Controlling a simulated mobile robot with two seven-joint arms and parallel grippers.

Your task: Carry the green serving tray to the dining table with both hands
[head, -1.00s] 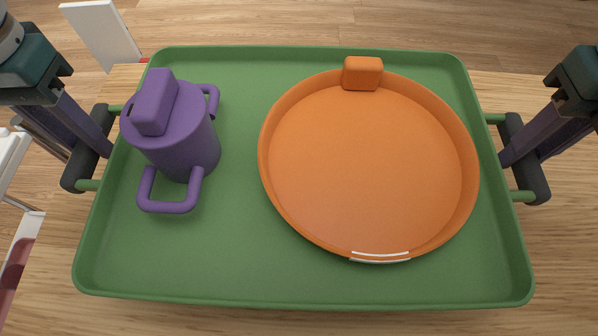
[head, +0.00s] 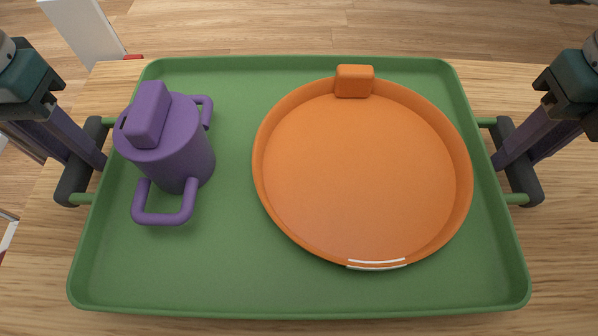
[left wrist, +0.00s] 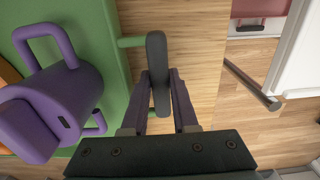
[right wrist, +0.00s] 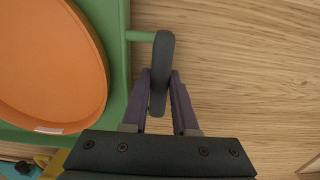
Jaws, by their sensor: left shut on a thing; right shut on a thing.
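The green serving tray (head: 235,270) fills the middle of the head view, over a wooden surface. A purple lidded pot with two loop handles (head: 182,160) stands upright on its left part. An orange round dish (head: 360,170) lies on its right part. My left gripper (head: 85,165) is shut on the tray's dark left handle (head: 70,185); the left wrist view shows the fingers on both sides of that handle (left wrist: 157,60). My right gripper (head: 508,165) is shut on the tray's dark right handle (head: 522,180), also seen in the right wrist view (right wrist: 162,55).
The wooden surface (head: 565,240) under the tray looks clear on both sides. Wooden floor (head: 240,25) shows beyond its far edge. A white upright panel (head: 85,30) stands at the far left. Whether the tray touches the surface I cannot tell.

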